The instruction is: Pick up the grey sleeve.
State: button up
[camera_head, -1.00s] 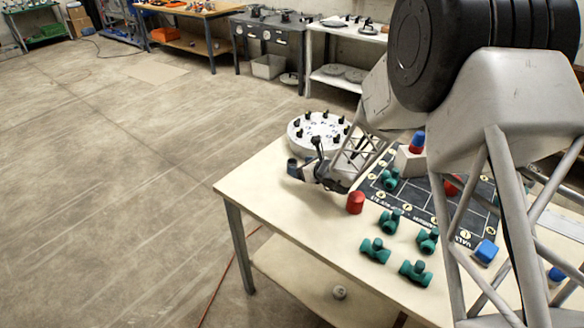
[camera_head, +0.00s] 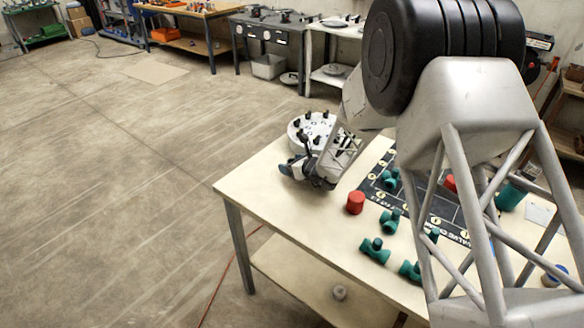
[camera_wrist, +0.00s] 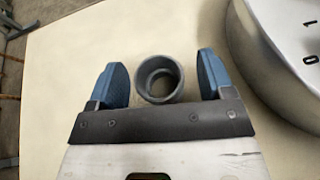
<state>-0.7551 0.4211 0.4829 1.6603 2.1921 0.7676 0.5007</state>
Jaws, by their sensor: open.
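The grey sleeve (camera_wrist: 160,79) is a short hollow ring standing upright on the pale tabletop, open end up, in the wrist view. My gripper (camera_wrist: 162,64) is open, with one blue finger on each side of the sleeve. There are visible gaps between the sleeve and both fingers. In the head view my gripper (camera_head: 292,172) is low over the table's far left corner, and I cannot make out the sleeve there.
A round white numbered stand (camera_head: 300,127) with black pegs is close beside my gripper. A red cap (camera_head: 355,202) and green valves (camera_head: 375,251) sit nearer the front, around a dark board (camera_head: 372,184). The table's left edge (camera_head: 235,187) is near.

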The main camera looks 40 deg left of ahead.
jog(key=shift+c, duration=0.3)
jog(key=c, duration=0.9)
jog(key=shift+r, duration=0.2)
jog(key=shift+r, duration=1.5)
jog(key=s+d, duration=0.3)
jog(key=d, duration=0.1)
jog(key=s+d+r, duration=0.1)
jog(key=s+d, duration=0.6)
jog(key=d, duration=0.1)
jog(key=shift+s+r, duration=0.25)
jog(key=shift+s, duration=0.05)
